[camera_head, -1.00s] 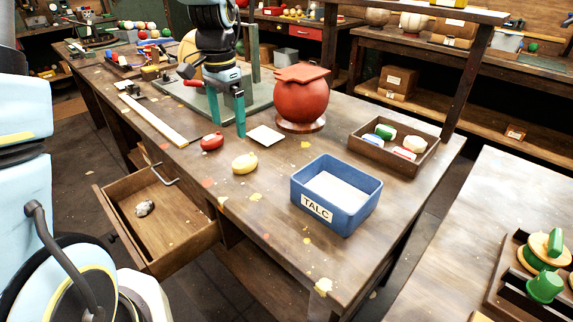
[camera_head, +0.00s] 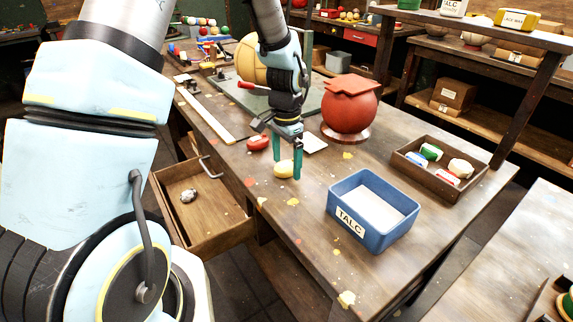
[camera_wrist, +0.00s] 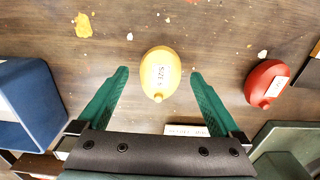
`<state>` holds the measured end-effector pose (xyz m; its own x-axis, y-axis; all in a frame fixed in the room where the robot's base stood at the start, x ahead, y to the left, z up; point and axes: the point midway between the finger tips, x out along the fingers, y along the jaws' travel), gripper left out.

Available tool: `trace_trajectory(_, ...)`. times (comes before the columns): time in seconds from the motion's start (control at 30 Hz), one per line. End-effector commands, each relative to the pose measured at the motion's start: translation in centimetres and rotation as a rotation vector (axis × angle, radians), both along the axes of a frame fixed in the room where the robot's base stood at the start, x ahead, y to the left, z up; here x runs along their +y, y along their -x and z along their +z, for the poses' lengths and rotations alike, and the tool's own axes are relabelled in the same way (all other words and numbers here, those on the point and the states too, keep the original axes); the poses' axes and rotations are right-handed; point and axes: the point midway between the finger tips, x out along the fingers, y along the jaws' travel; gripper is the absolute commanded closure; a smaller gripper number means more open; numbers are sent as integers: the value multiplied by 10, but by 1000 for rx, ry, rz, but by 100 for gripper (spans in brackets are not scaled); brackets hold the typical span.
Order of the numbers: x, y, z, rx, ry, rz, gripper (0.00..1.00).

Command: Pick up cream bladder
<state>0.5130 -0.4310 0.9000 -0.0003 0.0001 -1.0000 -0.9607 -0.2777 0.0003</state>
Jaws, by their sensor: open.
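The cream bladder (camera_head: 283,167) is a pale yellow, rounded pouch lying on the wooden workbench. In the wrist view the same bladder (camera_wrist: 160,72) shows a small printed label and sits between the tips of two green fingers. My gripper (camera_head: 287,172) is open, pointing down at the bladder, with a finger on each side. In the wrist view my gripper (camera_wrist: 158,75) shows a gap between each finger and the bladder. In the head view a finger partly hides the bladder's right side.
A red bladder (camera_head: 257,143) lies close by, left of my gripper. A blue TALC bin (camera_head: 345,222) stands to the right. Behind are a red pot-like ball (camera_head: 350,105) and a wooden tray (camera_head: 413,163) of small items. An open drawer (camera_head: 235,226) juts from the front.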

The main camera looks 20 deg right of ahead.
Motion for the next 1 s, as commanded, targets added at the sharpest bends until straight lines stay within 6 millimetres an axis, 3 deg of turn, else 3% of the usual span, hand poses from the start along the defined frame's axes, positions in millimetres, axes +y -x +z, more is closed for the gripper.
trace_trajectory(0.3,0,0,-6,0,0,0,1)
trace_trajectory(1.0,0,0,-6,0,0,0,80)
